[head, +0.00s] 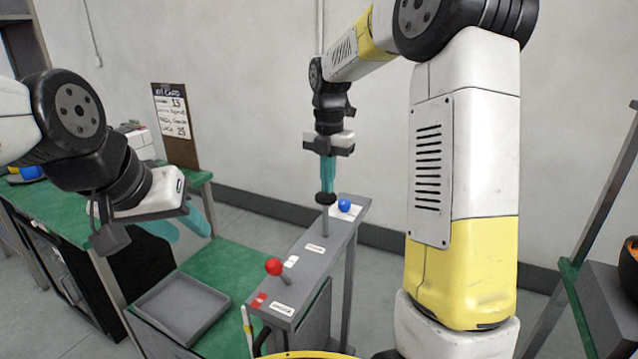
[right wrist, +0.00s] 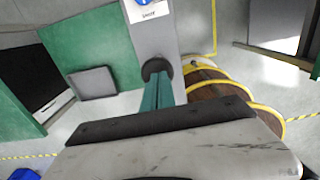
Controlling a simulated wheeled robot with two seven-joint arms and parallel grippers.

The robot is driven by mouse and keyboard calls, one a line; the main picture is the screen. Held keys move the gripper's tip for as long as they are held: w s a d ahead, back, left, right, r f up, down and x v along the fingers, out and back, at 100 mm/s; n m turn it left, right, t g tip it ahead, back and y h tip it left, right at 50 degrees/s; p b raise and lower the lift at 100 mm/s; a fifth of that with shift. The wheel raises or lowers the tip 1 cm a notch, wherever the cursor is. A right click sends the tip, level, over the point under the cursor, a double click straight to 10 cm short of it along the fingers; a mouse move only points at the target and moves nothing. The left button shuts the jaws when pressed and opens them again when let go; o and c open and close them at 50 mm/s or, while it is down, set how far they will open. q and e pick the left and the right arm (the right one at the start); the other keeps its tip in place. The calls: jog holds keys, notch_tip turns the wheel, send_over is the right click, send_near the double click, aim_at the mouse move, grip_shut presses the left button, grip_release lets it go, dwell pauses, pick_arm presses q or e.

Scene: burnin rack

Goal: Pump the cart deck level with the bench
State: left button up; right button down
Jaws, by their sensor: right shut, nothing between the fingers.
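The cart deck (head: 238,262) is a green surface with a grey tray (head: 183,308) on it. It looks lower than the green bench top (head: 75,212) at left. A narrow grey console (head: 312,262) beside the deck carries a red-knobbed lever (head: 274,267), a blue knob (head: 344,205) and an upright rod with a black knob (head: 326,198). My right gripper (head: 327,184) points down, its teal fingers together, tips at the black knob; whether they touch is unclear. The black knob also shows in the right wrist view (right wrist: 155,69). My left gripper (head: 185,228) is open and empty above the bench-deck side.
A kit card board (head: 172,112) stands on the bench near the wall. A dark shelf unit with green edges (head: 610,300) is at the right. Yellow hoops over a brown surface (right wrist: 222,88) lie beside the console in the right wrist view.

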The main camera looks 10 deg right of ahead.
jog(key=shift+f, duration=0.45)
jog(key=shift+f, duration=0.1)
notch_tip(320, 180, down, 7)
jog(key=shift+r, duration=0.2)
jog(key=shift+s, duration=0.1)
jog(key=shift+r, duration=0.1)
notch_tip(320, 180, up, 8)
jog(key=shift+r, duration=0.1)
dwell(0.3)
dwell(0.8)
